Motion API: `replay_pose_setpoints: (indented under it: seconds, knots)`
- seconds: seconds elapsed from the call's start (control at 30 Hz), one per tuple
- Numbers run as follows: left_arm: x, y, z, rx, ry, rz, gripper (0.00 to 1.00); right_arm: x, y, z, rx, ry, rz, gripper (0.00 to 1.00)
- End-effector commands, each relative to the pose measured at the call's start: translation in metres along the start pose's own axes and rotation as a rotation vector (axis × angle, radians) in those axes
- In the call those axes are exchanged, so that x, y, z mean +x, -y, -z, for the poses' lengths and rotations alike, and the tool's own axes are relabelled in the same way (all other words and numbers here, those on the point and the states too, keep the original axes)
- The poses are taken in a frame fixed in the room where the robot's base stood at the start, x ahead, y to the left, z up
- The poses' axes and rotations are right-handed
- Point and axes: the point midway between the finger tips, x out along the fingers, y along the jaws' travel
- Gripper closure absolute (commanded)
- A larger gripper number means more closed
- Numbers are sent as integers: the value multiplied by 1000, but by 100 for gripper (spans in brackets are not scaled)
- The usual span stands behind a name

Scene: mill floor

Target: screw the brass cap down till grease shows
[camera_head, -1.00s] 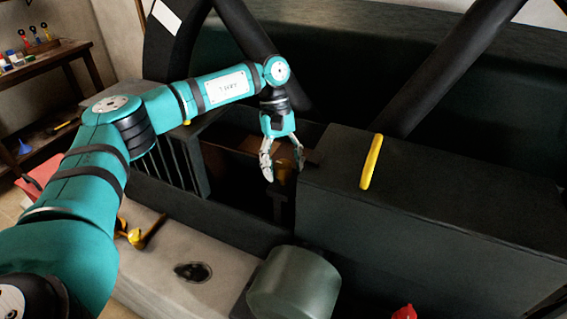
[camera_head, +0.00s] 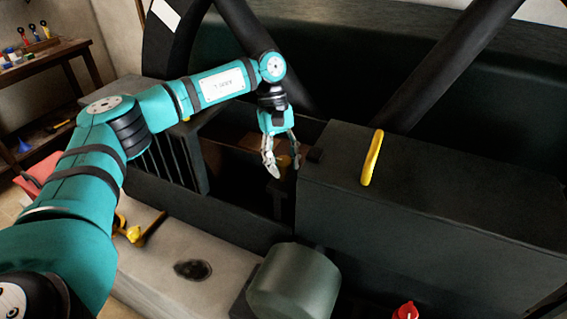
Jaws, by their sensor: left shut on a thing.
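My left gripper (camera_head: 283,167) reaches down into an open recess between dark machine housings. Its fingers straddle a small brownish-brass piece (camera_head: 284,160), which looks like the brass cap, and they are shut on it. The fingers hide part of the cap, and the recess is dim. I cannot make out any grease or the cap's thread. My right gripper is not in view.
A dark box housing with a yellow handle (camera_head: 372,158) stands close right of the gripper. Large dark wheel spokes rise behind. A grey-green cylinder (camera_head: 295,284) and a red-topped item (camera_head: 405,311) are in front. A wooden bench (camera_head: 57,56) stands at far left.

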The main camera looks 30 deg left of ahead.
Motion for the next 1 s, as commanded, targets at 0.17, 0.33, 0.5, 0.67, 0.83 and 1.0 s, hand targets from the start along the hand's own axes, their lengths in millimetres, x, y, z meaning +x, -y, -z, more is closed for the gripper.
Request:
replay_pose_setpoints:
  seconds: [0.17,0.33,0.5,0.67,0.83,1.0]
  knots:
    - [3,0,2,-120,0,-54,93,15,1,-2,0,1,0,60]
    - [3,0,2,-266,1,-115,93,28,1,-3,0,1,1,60]
    - [3,0,2,-413,0,-177,93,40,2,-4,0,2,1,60]
    - [2,0,1,-554,0,-236,93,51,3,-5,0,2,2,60]
    - [2,0,1,-702,1,-299,93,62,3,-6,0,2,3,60]
    - [2,0,1,-851,0,-360,93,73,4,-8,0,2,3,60]
